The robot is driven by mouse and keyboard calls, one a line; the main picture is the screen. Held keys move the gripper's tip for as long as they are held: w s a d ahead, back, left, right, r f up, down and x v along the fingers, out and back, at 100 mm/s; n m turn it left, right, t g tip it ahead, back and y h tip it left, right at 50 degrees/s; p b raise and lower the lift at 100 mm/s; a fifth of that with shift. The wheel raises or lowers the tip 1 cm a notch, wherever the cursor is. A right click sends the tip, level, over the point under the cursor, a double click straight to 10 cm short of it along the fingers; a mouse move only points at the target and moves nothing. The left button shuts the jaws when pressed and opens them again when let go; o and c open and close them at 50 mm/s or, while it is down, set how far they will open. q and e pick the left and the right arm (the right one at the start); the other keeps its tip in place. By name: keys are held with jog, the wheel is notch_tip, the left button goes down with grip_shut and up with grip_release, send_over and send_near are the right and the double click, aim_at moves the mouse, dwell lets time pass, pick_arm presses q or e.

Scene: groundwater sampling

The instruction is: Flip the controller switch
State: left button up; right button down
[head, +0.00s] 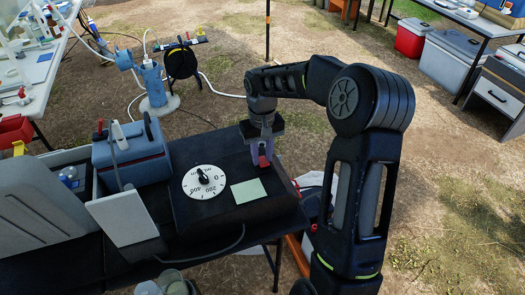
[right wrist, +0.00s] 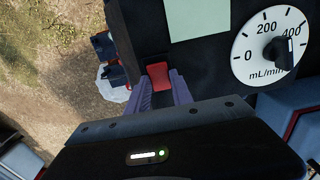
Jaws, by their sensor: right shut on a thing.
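The controller (head: 226,223) is a black box on the dark table, with a white flow dial (head: 204,182) and a pale green label (head: 248,190) on top. Its red switch (head: 264,163) is near the far right corner of the top. My right gripper (head: 263,158) points down over that corner, shut on the switch. In the right wrist view the red switch (right wrist: 159,75) shows between the two purple-grey fingers (right wrist: 160,86). The switch's base is partly hidden, and I cannot tell which way it is set. My left gripper is not in view.
A blue-grey cooler box (head: 130,157) and a pale upright panel (head: 124,218) stand left of the controller. A blue wellhead (head: 152,85) with tubing and a black reel (head: 181,63) stand behind on dirt ground. A red cooler (head: 410,38) is at the far right.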

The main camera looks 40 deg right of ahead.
aim_at(262, 161)
jog(key=c, duration=1.1)
grip_release()
notch_tip(262, 161, up, 8)
jog(key=shift+f+b, duration=0.1)
jog(key=shift+b, duration=0.2)
jog(key=shift+f, duration=0.1)
